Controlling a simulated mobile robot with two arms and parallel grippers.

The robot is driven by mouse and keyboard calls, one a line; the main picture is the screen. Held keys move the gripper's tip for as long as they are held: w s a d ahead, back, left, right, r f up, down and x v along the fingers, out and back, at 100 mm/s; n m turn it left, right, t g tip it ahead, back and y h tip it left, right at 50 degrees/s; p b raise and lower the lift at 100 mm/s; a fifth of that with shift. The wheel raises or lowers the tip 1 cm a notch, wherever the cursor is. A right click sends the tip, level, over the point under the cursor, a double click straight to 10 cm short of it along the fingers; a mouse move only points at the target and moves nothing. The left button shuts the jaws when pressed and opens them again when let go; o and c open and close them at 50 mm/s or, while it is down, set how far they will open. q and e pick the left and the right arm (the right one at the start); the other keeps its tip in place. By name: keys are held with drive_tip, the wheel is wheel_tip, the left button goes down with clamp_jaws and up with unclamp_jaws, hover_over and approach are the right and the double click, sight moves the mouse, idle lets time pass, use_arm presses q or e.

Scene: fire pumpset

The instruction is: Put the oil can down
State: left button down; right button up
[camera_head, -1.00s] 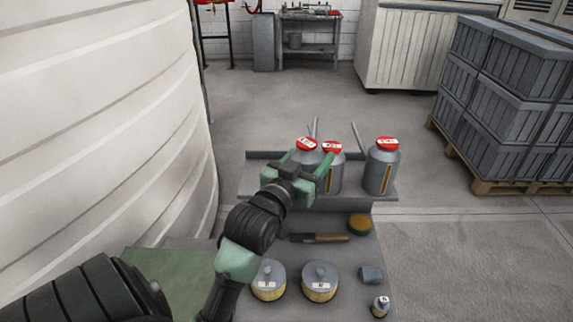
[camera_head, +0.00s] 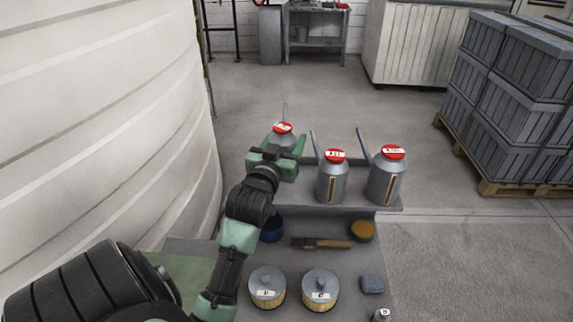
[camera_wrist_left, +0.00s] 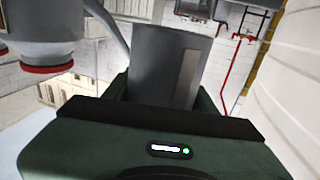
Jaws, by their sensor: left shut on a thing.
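My left gripper (camera_head: 285,147) is shut on a grey oil can (camera_head: 283,137) with a red, labelled top and a thin spout, at the left end of the upper shelf (camera_head: 358,204). The gripper hides the can's lower part, so I cannot tell whether it touches the shelf. In the left wrist view the can body (camera_wrist_left: 165,65) fills the space between the fingers. Two similar cans, a middle one (camera_head: 331,182) and a right one (camera_head: 386,178), stand upright on the shelf to its right, apart from it. My right gripper is not in view.
On the lower level are a brush or hammer with a wooden handle (camera_head: 335,244), a round tin (camera_head: 362,231), a dark blue container (camera_head: 271,230) and two lidded filters (camera_head: 267,287). A large pale tank (camera_head: 100,110) stands close at left. Stacked grey crates (camera_head: 510,95) stand at right.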

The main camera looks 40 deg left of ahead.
use_arm(q)
wheel_tip(320, 180, down, 7)
drive_tip(key=shift+r, duration=0.1)
drive_tip(key=shift+f, duration=0.3)
drive_tip(key=shift+f, duration=0.1)
drive_tip(key=shift+c, duration=2.4)
unclamp_jaws()
